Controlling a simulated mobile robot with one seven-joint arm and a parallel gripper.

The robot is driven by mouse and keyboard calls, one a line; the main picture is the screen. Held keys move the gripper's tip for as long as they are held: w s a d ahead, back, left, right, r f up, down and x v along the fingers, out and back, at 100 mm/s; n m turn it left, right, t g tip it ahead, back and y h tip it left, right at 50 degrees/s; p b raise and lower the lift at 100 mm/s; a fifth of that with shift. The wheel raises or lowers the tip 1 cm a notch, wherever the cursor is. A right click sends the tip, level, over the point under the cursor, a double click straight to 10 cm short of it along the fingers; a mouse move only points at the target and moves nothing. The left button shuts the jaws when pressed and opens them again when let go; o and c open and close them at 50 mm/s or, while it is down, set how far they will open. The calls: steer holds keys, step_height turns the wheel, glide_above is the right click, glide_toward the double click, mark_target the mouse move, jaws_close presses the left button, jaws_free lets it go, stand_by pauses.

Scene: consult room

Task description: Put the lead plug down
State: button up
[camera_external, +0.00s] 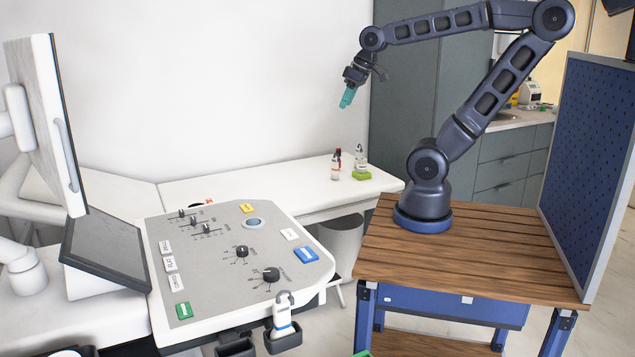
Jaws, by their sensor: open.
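My gripper (347,97) is raised in the air in front of the white wall, well above the white bench and pointing down. Its end shows teal and is small in this view. It is open, and I make out nothing held in it. I cannot pick out a lead plug with certainty. A white handheld piece (283,314) with a looped top stands upright in a dark holder (285,341) at the console's front edge; I cannot tell if it is the plug. My gripper is far from it.
The grey console panel (215,275) carries knobs, sliders and coloured buttons. A monitor (52,120) stands at the left. Small bottles (336,164) and a green-based dispenser (361,162) stand on the white bench (255,190). The wooden table (480,255) is mostly bare, with a blue pegboard (590,160) at right.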

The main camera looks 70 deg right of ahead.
steer(key=shift+n, duration=0.3)
steer(key=s, duration=0.1)
steer(key=s+a, duration=0.1)
steer(key=s+f, duration=0.1)
steer(key=shift+s+a, duration=0.35)
stand_by(0.8)
